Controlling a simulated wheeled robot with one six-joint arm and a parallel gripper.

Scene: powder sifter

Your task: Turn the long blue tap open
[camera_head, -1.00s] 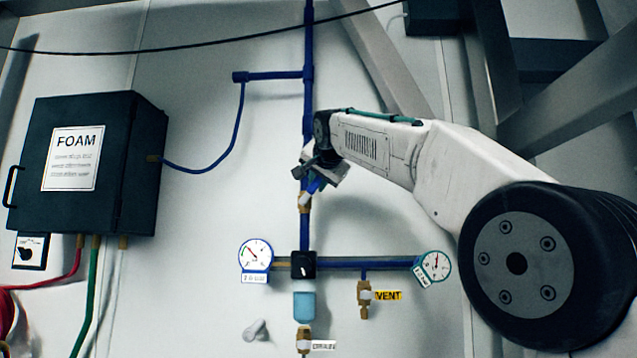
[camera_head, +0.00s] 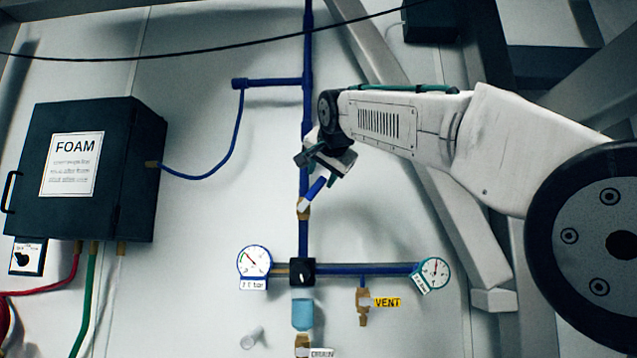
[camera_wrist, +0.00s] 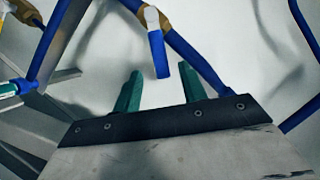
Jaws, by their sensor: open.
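The long blue tap (camera_head: 313,189) is a blue handle with a white root on a brass valve (camera_head: 303,209) in the vertical blue pipe. In the head view it slants up and to the right from the valve. In the wrist view the blue handle (camera_wrist: 158,55) points down from its white and brass root, toward the space between my fingers. My gripper (camera_wrist: 161,84) is open with green fingertips, and nothing is held between them. In the head view my gripper (camera_head: 330,170) is just above the handle's end. Whether a finger touches it, I cannot tell.
Below the valve are a black regulator (camera_head: 302,272), a left gauge (camera_head: 254,262), a right gauge (camera_head: 435,273) and a brass valve labelled VENT (camera_head: 364,300). A dark FOAM box (camera_head: 88,165) hangs at left. Grey beams (camera_head: 450,215) stand behind my arm.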

